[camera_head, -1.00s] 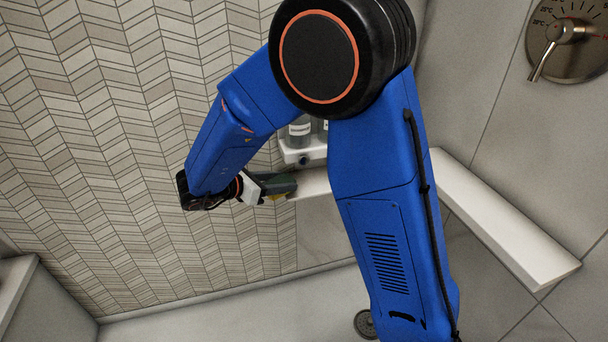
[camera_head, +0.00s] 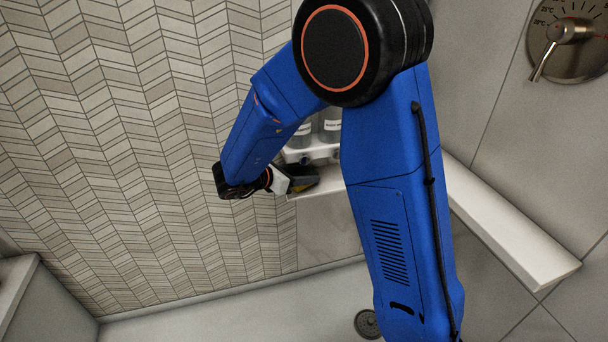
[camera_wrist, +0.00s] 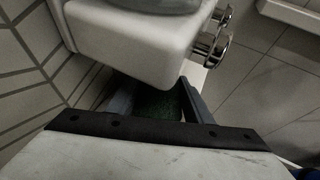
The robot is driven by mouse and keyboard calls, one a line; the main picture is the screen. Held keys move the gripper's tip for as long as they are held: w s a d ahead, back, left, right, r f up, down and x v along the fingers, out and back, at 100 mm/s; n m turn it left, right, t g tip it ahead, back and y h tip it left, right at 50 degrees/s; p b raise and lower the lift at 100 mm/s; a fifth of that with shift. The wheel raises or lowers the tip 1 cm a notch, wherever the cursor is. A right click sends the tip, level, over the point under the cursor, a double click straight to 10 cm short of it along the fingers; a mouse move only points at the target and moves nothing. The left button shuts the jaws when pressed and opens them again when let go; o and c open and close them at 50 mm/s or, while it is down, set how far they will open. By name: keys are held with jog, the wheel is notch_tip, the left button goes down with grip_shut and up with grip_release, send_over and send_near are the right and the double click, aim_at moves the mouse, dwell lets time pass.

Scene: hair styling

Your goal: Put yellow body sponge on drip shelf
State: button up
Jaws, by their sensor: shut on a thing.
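My gripper (camera_head: 303,179) is shut on the sponge (camera_head: 304,188), which shows only as a small dark yellowish patch under the fingers in the head view. In the wrist view, a dark green rough face of the sponge (camera_wrist: 158,104) sits between the fingers of my gripper (camera_wrist: 158,98). A white wall ledge (camera_head: 325,184), which may be the drip shelf, lies just beside the fingertips. Whether the sponge touches it I cannot tell. My arm hides the ledge's middle; its right part (camera_head: 515,222) runs along the right wall.
A white holder (camera_head: 318,151) with bottles (camera_head: 330,127) is mounted just above the ledge, close over my fingers; the holder also looms large in the wrist view (camera_wrist: 140,40). A shower valve (camera_head: 568,40) is at upper right. A drain (camera_head: 367,323) lies below.

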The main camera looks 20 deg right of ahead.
jog(key=shift+f, duration=0.2)
jog(key=o, duration=1)
jog(key=shift+r, duration=0.2)
jog(key=shift+s+a+r, duration=0.1)
jog(key=shift+a+r, duration=0.05)
jog(key=shift+a, duration=0.15)
jog(key=v, duration=1.1)
jog(key=shift+a, duration=0.15)
jog(key=shift+s, duration=0.1)
